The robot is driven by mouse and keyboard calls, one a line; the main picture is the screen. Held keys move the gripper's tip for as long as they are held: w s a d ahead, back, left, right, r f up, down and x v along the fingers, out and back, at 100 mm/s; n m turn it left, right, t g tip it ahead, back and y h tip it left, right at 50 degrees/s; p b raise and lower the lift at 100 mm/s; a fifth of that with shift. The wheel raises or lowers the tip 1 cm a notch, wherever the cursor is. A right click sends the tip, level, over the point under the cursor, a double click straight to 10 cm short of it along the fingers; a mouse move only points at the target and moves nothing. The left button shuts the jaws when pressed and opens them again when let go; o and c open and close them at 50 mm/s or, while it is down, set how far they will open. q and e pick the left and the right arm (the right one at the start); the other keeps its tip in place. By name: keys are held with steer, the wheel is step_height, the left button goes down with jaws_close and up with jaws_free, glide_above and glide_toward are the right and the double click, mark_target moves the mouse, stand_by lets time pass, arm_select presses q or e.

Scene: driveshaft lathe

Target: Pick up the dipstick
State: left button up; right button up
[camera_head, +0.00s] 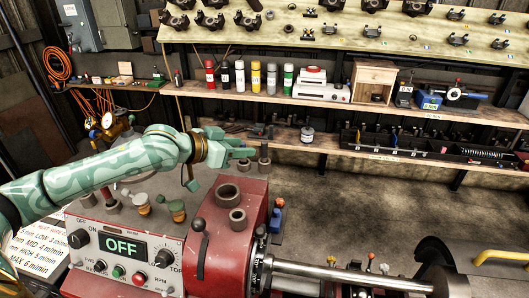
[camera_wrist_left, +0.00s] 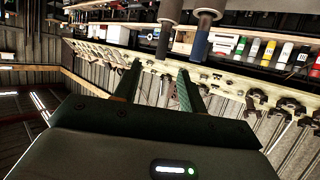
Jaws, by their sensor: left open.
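I cannot make out the dipstick for certain in either view. My left gripper (camera_head: 246,148) is over the red lathe headstock (camera_head: 232,250), near its back edge. In the left wrist view its two fingers (camera_wrist_left: 158,75) are apart with nothing held between them. Two small dark upright pegs with round tops (camera_head: 264,160) stand close beside the fingertips. In the left wrist view two cylindrical pieces show at the top, a grey one (camera_wrist_left: 170,12) and one with a blue part (camera_wrist_left: 201,46), beyond the fingers. My right gripper is not in view.
The lathe has a control panel (camera_head: 126,250) reading OFF, metal rings (camera_head: 228,196) on top and a long shaft (camera_head: 340,275) running right. Shelves with spray cans (camera_head: 255,77) and tools line the back wall. The floor (camera_head: 390,215) between is clear.

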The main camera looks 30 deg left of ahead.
mark_target(264, 157)
arm_select(q)
steer(key=x, duration=0.2)
steer(key=shift+w+d+f, duration=0.1)
steer(key=shift+w+d, duration=0.1)
steer(key=shift+w, duration=0.05)
steer(key=p+x, duration=0.1)
steer(key=x, duration=0.4)
steer(key=shift+w+a, duration=0.1)
jaws_close()
